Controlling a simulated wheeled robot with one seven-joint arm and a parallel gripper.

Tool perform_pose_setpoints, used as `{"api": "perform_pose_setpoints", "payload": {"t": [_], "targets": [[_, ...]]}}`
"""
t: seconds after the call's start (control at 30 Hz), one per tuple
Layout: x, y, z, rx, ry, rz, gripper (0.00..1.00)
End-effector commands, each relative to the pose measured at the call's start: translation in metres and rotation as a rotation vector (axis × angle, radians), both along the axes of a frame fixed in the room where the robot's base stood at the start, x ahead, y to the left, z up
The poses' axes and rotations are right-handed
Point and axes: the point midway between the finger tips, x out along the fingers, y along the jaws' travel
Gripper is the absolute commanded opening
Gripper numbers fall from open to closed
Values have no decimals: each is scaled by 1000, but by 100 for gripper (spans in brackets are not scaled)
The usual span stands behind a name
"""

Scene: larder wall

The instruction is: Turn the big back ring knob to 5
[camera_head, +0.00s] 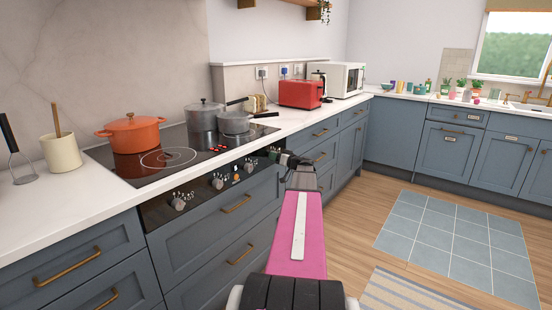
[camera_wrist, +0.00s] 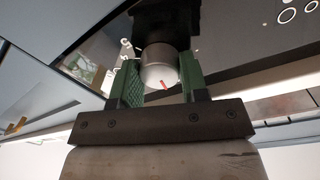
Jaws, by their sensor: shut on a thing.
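The black control panel (camera_head: 205,187) runs along the hob's front edge. Three silver knobs show in the head view: the left knob (camera_head: 178,204), the second knob (camera_head: 217,183) and the third knob (camera_head: 248,167). My gripper (camera_head: 283,156) is at the panel's far right end and covers what is there. In the wrist view a round silver knob (camera_wrist: 157,65) with a red pointer line sits between the green finger pads of my gripper (camera_wrist: 160,78), which are shut on it.
The hob (camera_head: 165,158) holds an orange pot (camera_head: 131,134), a tall steel pot (camera_head: 204,115) and a steel saucepan (camera_head: 236,122). A red toaster (camera_head: 301,94) stands further right. Blue drawers (camera_head: 225,225) lie below the panel.

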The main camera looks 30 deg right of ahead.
Motion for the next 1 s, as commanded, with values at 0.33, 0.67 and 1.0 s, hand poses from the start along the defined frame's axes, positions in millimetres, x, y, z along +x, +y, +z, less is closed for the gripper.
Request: {"api": "perform_pose_setpoints", "payload": {"t": [0.33, 0.67, 1.0], "targets": [[0, 0, 0, 282, 117, -1, 17], [0, 0, 1, 571, 238, -1, 17], [0, -1, 1, 868, 362, -1, 17]]}}
